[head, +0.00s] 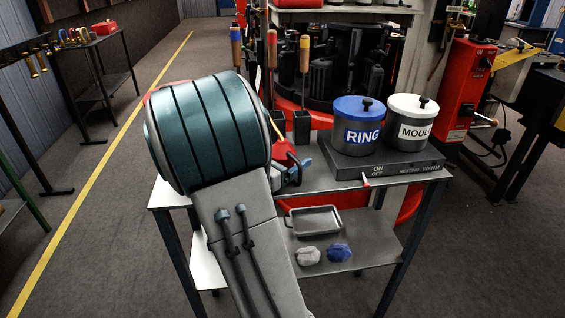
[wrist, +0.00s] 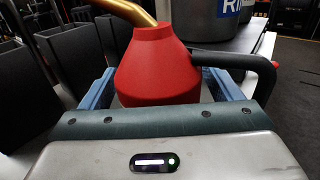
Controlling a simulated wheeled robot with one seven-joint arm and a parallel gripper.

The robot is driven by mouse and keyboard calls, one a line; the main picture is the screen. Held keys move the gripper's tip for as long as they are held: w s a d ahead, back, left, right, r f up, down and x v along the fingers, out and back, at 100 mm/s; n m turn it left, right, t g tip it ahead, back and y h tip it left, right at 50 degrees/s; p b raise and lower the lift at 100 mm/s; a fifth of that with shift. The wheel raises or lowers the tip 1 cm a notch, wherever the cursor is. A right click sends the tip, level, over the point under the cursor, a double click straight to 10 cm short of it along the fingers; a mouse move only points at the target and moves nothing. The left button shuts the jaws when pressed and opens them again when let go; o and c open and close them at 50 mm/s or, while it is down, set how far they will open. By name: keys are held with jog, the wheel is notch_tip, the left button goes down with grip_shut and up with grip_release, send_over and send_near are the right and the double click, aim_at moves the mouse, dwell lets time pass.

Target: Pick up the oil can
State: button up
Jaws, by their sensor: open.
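The oil can (wrist: 152,68) is red with a gold spout (wrist: 131,12) and a dark handle (wrist: 262,72). In the wrist view it stands upright between the two blue fingers of my gripper (wrist: 162,88). The fingers are spread, one at each side of the can's body. The can's lower part is hidden behind the gripper's edge. In the head view only part of the red can (head: 281,150) shows on the table, mostly hidden behind my arm.
The blue-lidded RING pot (head: 358,133) and white-lidded MOULD pot (head: 412,128) stand on a dark heating plate (head: 385,165) to the right. Dark square holders (head: 301,128) with handled tools stand behind. A tray (head: 316,221) and two cloths (head: 339,252) lie on the lower shelf.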

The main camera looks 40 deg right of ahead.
jog(key=shift+d, duration=0.1)
jog(key=c, duration=1.2)
jog(key=shift+o, duration=0.2)
notch_tip(320, 180, up, 10)
jog(key=shift+p, duration=1.2)
